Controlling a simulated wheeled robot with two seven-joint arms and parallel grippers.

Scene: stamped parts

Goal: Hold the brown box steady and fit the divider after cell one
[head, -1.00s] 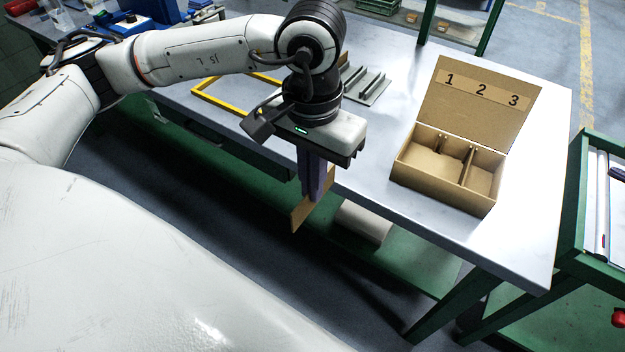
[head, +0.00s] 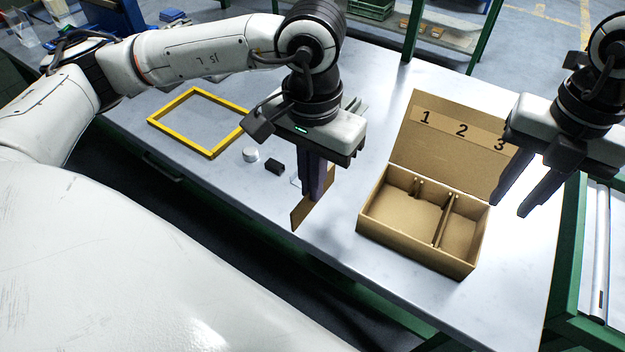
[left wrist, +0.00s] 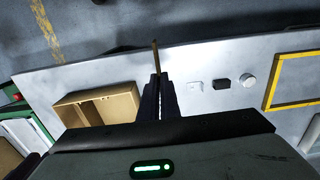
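The brown box (head: 413,246) stands on the table with its lid raised, marked 1, 2, 3. One upright divider (head: 443,221) stands inside, setting off the right-hand cell; the rest is one wide space with a small notch at its back wall. My left gripper (head: 314,196) is shut on a thin brown divider (head: 299,214), held upright to the left of the box and apart from it. That divider shows edge-on in the left wrist view (left wrist: 154,57). My right gripper (head: 511,208) is open and empty, to the right of the box near the lid's right edge.
A yellow frame (head: 183,143), a white round piece (head: 251,155) and a small black block (head: 275,166) lie on the table left of my left gripper. Grey parts lie partly hidden behind it. A green-framed cart (head: 572,300) stands at the right.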

